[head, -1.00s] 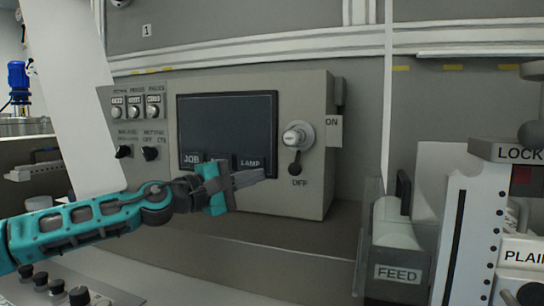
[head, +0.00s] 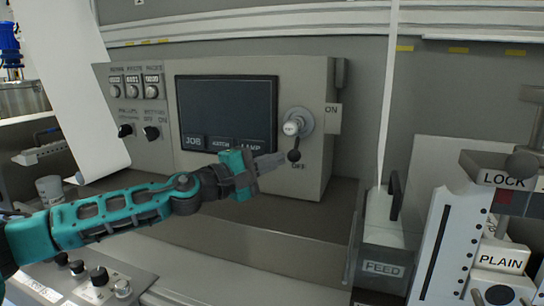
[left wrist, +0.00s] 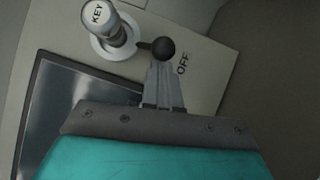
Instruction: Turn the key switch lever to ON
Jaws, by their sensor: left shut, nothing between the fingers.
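The key switch (head: 294,126) sits on the right part of the grey control box, a light knob on a round plate. Its short lever ends in a dark ball (head: 294,155) that hangs down by the OFF label (head: 299,167). The ON label (head: 333,118) is to its upper right. My left gripper (head: 284,158) is shut and empty, its fingertips at the ball, seemingly touching it. In the left wrist view the ball (left wrist: 163,48) is just past the fingertips, beside the KEY knob (left wrist: 106,22). My right gripper is not in view.
A dark screen (head: 227,110) is left of the switch, with small knobs further left. A FEED unit (head: 384,268) and a LOCK lever (head: 503,180) stand to the right. A shelf lies below the box.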

